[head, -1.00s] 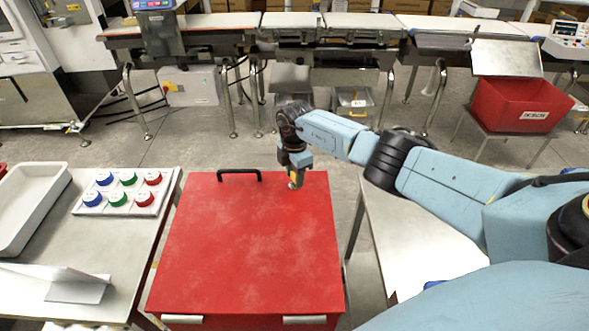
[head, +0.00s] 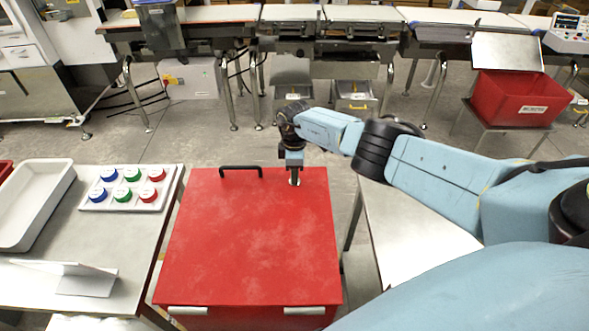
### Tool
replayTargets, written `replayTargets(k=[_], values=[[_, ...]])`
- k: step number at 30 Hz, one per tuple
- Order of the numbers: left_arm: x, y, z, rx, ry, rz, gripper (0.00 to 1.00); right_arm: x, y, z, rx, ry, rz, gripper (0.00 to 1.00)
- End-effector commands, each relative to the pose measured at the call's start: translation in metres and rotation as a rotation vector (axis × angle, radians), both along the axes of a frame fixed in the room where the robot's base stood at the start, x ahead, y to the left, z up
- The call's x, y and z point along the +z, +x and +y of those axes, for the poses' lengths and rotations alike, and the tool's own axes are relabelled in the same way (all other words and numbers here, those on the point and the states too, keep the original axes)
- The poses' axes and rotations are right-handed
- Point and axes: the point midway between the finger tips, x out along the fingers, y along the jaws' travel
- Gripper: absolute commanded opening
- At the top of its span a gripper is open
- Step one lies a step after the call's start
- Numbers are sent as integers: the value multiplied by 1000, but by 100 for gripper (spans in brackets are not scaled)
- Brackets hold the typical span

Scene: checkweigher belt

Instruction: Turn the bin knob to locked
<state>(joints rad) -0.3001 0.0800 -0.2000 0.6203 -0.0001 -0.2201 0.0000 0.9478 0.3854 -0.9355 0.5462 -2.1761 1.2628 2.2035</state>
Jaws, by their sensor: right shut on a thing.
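The red bin (head: 246,246) stands in the middle of the head view with its lid down. A black handle (head: 240,168) sits near the lid's far edge. My right gripper (head: 294,182) points down at the far right part of the lid. It is shut on the bin knob, which is mostly hidden by the fingers; a small pale metal part (head: 295,183) shows around the fingertips. I cannot tell which way the knob is turned. My left gripper is out of view.
On the left, a table (head: 130,235) holds a white tray (head: 32,205) and a board with several coloured caps (head: 127,187). A bare table (head: 415,235) stands right of the bin under my right arm. An open red crate (head: 518,100) and the conveyor (head: 345,22) are behind.

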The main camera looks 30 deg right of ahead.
Motion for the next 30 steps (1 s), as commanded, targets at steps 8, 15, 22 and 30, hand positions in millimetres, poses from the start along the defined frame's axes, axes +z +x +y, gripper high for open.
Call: replayTargets(k=[8, 15, 22, 30], values=[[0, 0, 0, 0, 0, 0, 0, 1, 0, -2, -6, -2, -1, 15], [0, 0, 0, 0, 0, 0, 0, 1, 0, -1, -5, -1, -1, 60], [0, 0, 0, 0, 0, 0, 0, 0, 0, 0, -3, 0, 0, 60], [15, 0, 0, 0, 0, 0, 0, 26, 1, -1, -2, -1, -3, 60]])
